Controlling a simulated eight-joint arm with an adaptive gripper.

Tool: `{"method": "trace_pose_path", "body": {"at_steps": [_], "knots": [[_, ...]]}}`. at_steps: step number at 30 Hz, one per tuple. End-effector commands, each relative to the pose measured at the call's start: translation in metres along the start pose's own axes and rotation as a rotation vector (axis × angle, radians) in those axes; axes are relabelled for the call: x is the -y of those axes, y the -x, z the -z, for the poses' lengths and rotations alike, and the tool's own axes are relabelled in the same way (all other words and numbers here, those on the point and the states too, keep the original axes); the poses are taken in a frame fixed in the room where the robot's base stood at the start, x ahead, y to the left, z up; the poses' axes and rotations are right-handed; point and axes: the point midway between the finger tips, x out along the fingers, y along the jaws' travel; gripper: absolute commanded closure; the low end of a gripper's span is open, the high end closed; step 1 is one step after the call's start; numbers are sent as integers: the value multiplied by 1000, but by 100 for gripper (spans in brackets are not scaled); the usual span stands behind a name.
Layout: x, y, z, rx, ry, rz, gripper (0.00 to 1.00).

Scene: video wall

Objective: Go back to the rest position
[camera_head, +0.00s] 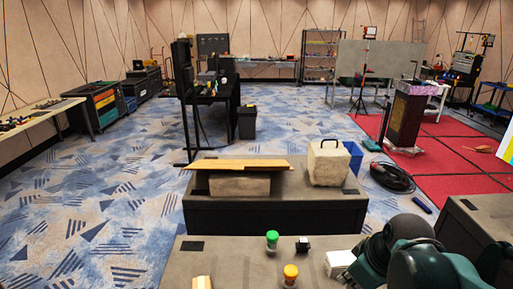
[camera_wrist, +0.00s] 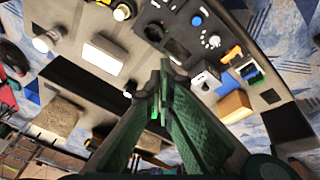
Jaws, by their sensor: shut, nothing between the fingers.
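My gripper (camera_wrist: 163,68) shows in the wrist view as two dark green fingers. Their tips meet near the middle of the picture, with nothing held between them. The fingers are over a grey table top (camera_wrist: 135,52) with small items on it, and they hide part of it. A small bright green spot shows between the fingers; I cannot tell what it is. In the head view my teal arm is at the bottom right, and my fingertips are not visible there.
Behind, a dark case (camera_head: 270,215) bears a wooden board (camera_head: 237,164) and a handled stone-like block (camera_head: 328,165).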

Motion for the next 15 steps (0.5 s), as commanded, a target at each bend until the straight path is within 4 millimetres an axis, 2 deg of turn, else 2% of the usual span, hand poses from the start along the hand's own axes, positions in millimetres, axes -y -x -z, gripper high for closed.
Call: {"method": "trace_pose_path", "body": {"at_steps": [15], "knots": [[20,47,18,-152,-436,-126,100]]}}
